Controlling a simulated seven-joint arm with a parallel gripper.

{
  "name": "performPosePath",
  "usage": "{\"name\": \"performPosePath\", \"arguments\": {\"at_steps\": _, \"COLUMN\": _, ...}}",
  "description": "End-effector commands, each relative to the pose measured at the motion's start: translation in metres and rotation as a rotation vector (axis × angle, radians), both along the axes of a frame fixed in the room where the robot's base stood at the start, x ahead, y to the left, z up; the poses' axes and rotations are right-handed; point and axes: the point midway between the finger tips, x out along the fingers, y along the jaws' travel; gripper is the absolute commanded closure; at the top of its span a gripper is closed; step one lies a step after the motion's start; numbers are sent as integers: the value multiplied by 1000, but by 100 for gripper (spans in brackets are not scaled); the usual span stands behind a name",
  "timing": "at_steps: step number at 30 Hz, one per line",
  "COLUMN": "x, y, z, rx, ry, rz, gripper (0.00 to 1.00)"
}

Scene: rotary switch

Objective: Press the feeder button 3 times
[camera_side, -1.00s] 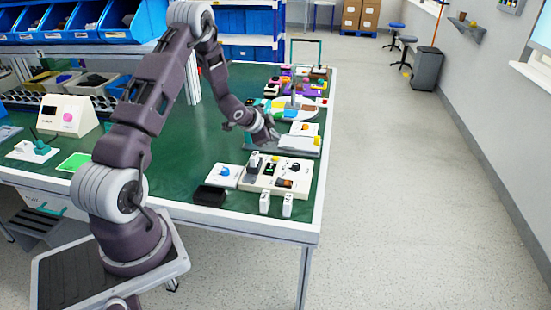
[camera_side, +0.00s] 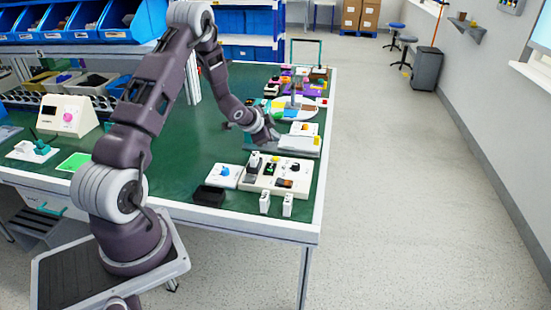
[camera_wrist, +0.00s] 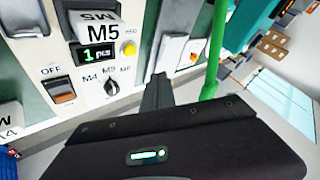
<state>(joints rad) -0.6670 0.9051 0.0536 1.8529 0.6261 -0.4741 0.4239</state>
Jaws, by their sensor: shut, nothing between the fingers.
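A plate above the display reads M5. The tiny label by the yellow button is too small to read. In the side view the panel (camera_side: 301,188) lies near the table's front right corner. My gripper (camera_side: 274,137) is shut and empty, above and behind the panel. In the wrist view its dark fingers (camera_wrist: 157,82) are apart from the yellow button.
A black box (camera_side: 208,195) and a white plate with a blue knob (camera_side: 224,172) lie left of the panel. Two white blocks (camera_side: 276,204) stand in front. Other devices (camera_side: 297,108) line the right edge behind it. The green table middle (camera_side: 170,160) is clear.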

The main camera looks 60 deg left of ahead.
Motion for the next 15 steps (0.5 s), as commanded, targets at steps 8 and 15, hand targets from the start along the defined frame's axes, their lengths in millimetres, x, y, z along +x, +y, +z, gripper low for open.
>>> {"name": "performPosePath", "arguments": {"at_steps": 8, "x": 1, "y": 0, "z": 8, "rx": 1, "ry": -3, "rz": -2, "gripper": 100}}
{"name": "performPosePath", "arguments": {"at_steps": 15, "x": 0, "y": 0, "z": 39, "rx": 1, "ry": 0, "rz": -1, "gripper": 100}}
